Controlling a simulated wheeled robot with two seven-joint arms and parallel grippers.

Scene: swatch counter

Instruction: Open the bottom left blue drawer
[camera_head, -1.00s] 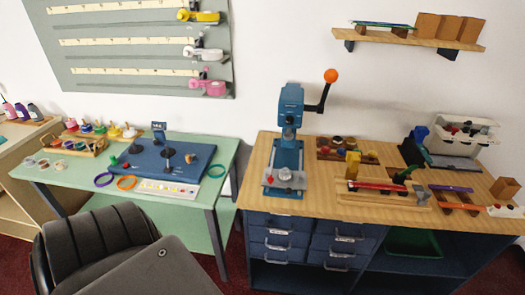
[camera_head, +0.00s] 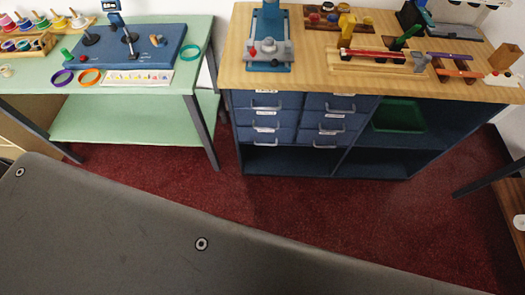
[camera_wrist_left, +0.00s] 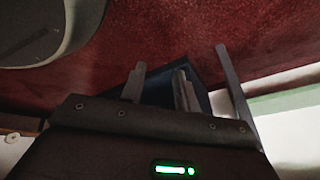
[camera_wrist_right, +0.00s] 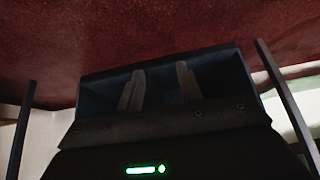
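The bottom left blue drawer (camera_head: 266,138) is the lowest in the left column of the blue cabinet (camera_head: 338,165) under the wooden counter. It looks shut, with a pale bar handle on its front. My grippers are not in the head view. In the left wrist view my left gripper (camera_wrist_left: 158,85) has its two fingers apart, with nothing between them. In the right wrist view my right gripper (camera_wrist_right: 160,82) is also open and empty. Dark blue cabinet parts show beyond the fingers in both wrist views. Neither gripper appears to touch a drawer.
Other blue drawers are above and to the right. Open shelves lie below and right, with a green bin (camera_head: 398,115) inside. A green table (camera_head: 135,122) with a dark leg stands left of the cabinet. The red carpet (camera_head: 290,205) before the cabinet is clear.

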